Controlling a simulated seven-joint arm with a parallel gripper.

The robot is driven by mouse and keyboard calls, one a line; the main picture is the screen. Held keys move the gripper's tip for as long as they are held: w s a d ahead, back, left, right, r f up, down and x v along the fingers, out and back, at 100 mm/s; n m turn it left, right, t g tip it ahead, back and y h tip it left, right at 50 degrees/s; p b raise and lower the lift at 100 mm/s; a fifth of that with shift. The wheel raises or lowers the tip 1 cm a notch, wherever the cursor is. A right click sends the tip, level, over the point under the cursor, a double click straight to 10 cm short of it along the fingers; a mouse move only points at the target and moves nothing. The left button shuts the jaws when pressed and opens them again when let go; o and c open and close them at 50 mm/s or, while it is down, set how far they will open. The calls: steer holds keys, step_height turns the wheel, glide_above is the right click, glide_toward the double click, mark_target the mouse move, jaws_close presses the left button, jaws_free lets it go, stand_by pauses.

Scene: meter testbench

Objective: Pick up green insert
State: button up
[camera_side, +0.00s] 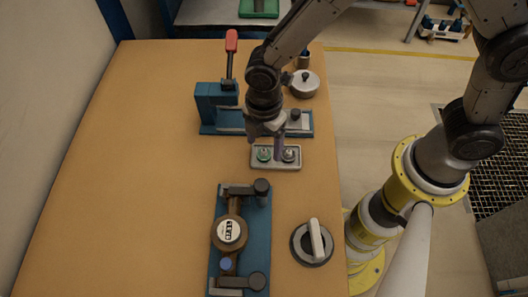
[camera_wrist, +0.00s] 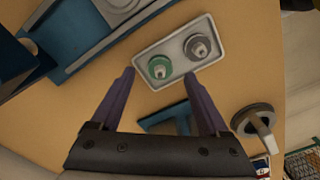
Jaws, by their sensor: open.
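The green insert (camera_side: 263,155) sits at the left in a small light-grey tray (camera_side: 289,168) on the table. It also shows in the wrist view (camera_wrist: 159,68), with a grey peg-like top. A grey insert (camera_side: 289,155) sits beside it in the same tray, on the right in the wrist view (camera_wrist: 198,47). My gripper (camera_side: 265,146) is above the tray, its two purple fingers pointing down. In the wrist view the open fingers (camera_wrist: 158,75) are wide apart with nothing between them held. The exact height of the fingertips above the green insert is hard to tell.
A blue press with a red-handled lever (camera_side: 231,42) stands behind the tray. A blue fixture with a round meter (camera_side: 229,234) lies in front. A round knob with a grey handle (camera_side: 312,243) is at the right edge. The table's left side (camera_side: 110,180) is clear.

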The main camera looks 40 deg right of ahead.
steer(key=shift+f, duration=0.85)
jaws_close()
